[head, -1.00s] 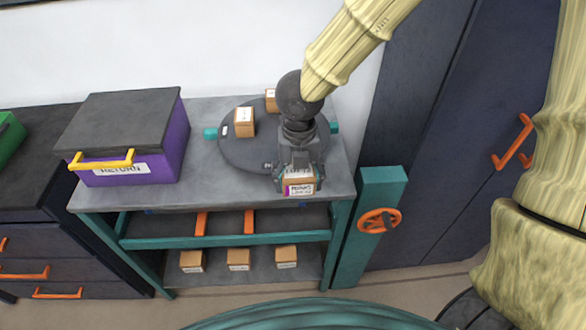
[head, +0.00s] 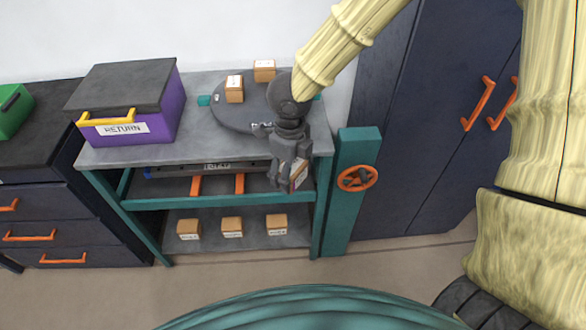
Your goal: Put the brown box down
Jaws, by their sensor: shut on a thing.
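My gripper (head: 290,182) is shut on a brown box (head: 300,172) with a label on its side. Most of the box is hidden behind the fingers. It appears in front of the right part of the workbench, below the level of the grey top (head: 190,152), in line with the middle shelf. I cannot tell whether the box touches anything. Two other brown boxes (head: 234,92) (head: 264,72) stand on the dark round turntable (head: 228,116).
A purple RETURN bin (head: 170,112) with a dark lid stands on the left of the top. Several brown boxes, one of them here (head: 232,228), sit on the bottom shelf. A teal post (head: 345,210) with an orange handwheel (head: 358,178) stands at the right.

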